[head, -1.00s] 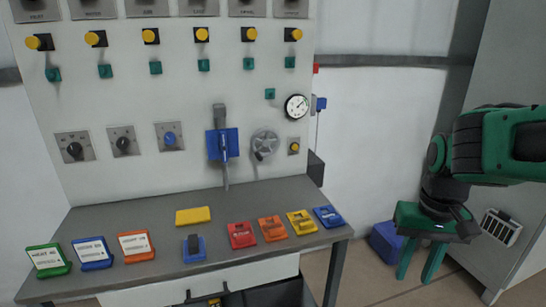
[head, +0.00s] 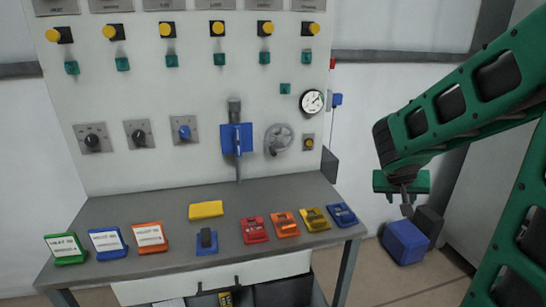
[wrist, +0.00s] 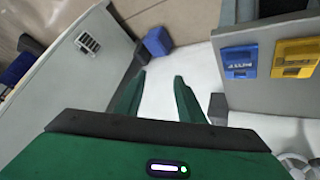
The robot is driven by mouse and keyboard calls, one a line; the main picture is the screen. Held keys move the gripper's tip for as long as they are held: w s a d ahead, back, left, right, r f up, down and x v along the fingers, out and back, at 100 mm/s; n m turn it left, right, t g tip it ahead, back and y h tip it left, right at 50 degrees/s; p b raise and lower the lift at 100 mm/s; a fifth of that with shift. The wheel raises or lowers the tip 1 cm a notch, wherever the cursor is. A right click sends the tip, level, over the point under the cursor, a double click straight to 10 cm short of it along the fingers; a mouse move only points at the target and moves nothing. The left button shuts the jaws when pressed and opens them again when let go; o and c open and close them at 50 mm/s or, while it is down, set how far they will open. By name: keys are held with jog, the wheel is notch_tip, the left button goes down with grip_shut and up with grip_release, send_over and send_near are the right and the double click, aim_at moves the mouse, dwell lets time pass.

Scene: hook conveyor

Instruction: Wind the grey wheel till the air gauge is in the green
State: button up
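The grey wheel (head: 279,138) is mounted on the white panel, right of a blue lever unit, with its crank handle toward the lower left. The round air gauge (head: 311,102) is above and right of the wheel; its dial is too small to read. My gripper (head: 406,200) is right of the panel and bench, well apart from the wheel. In the wrist view my gripper (wrist: 158,82) has its two green fingers spread with nothing between them. A grey rounded part at the lower right corner of the wrist view may be the wheel.
The grey bench (head: 130,210) under the panel carries several coloured boxes and a yellow block (head: 206,209). A blue lever unit (head: 237,139) juts out left of the wheel. A blue bin (head: 405,243) stands on the floor at right. The space between my gripper and the panel is clear.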

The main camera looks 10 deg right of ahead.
jog(key=w+a+n+t+h, duration=0.1)
jog(key=w+a+t, duration=0.15)
jog(key=w, duration=0.75)
jog(key=n+t+y, duration=0.8)
jog(key=t, duration=0.3)
send_near(274, 155)
jog(key=shift+w+r, duration=0.2)
jog(key=shift+w, duration=5.3)
grip_shut()
